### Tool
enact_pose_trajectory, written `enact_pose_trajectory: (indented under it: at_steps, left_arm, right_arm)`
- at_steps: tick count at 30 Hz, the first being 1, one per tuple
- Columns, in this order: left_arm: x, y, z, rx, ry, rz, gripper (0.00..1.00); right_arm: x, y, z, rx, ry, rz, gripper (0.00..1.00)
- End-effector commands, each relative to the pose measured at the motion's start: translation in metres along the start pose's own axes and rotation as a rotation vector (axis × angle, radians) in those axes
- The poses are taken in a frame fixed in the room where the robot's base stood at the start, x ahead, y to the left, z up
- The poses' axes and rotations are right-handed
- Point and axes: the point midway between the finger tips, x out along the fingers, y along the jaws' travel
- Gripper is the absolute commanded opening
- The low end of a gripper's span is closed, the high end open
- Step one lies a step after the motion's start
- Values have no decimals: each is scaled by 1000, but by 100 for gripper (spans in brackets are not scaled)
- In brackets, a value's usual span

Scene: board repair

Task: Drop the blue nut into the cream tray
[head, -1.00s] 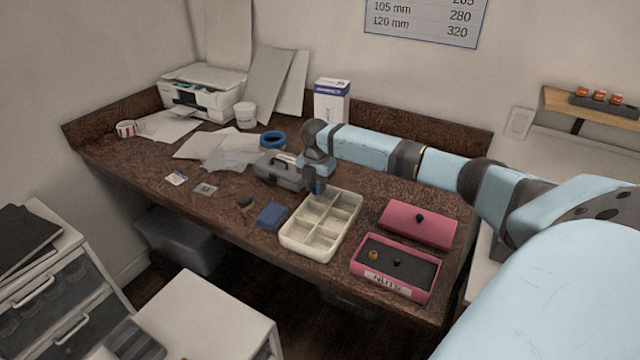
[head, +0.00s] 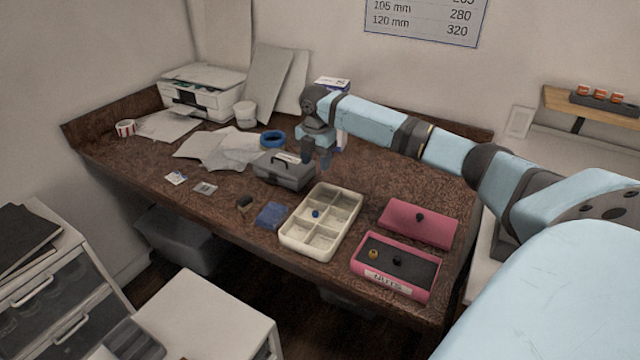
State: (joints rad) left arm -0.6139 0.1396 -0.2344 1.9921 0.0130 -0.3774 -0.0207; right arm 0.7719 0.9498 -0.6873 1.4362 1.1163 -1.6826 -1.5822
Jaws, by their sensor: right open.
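The cream tray (head: 291,243) with several compartments sits near the front of the brown bench. The small blue nut (head: 315,213) shows inside it, in the left column around the middle; I cannot tell exactly how it rests there. My right gripper (head: 317,163) hangs above and behind the tray's far end, open and empty, apart from the nut. My left gripper is out of view.
A pink box (head: 431,291) labelled for nuts and a pink lid (head: 418,223) lie right of the tray. A blue block (head: 271,215) lies close on its left. A grey toolbox (head: 283,172) stands behind. Papers and a printer (head: 203,91) are farther left.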

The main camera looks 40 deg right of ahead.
Motion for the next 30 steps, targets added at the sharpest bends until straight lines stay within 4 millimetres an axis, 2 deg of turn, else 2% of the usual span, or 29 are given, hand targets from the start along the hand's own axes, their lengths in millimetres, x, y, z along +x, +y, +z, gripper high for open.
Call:
enact_pose_trajectory:
  at_steps: [3,6,10,26,30]
  left_arm:
    - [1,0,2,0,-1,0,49]
    - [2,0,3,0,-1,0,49]
    - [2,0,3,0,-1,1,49]
    - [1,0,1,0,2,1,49]
    - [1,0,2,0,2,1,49]
  right_arm:
    - [-25,1,0,0,-1,3,50]
    - [-41,1,0,0,-1,3,50]
    - [-52,0,0,1,0,1,50]
    - [-57,0,0,0,0,-1,50]
    - [-47,1,-9,2,-2,-4,50]
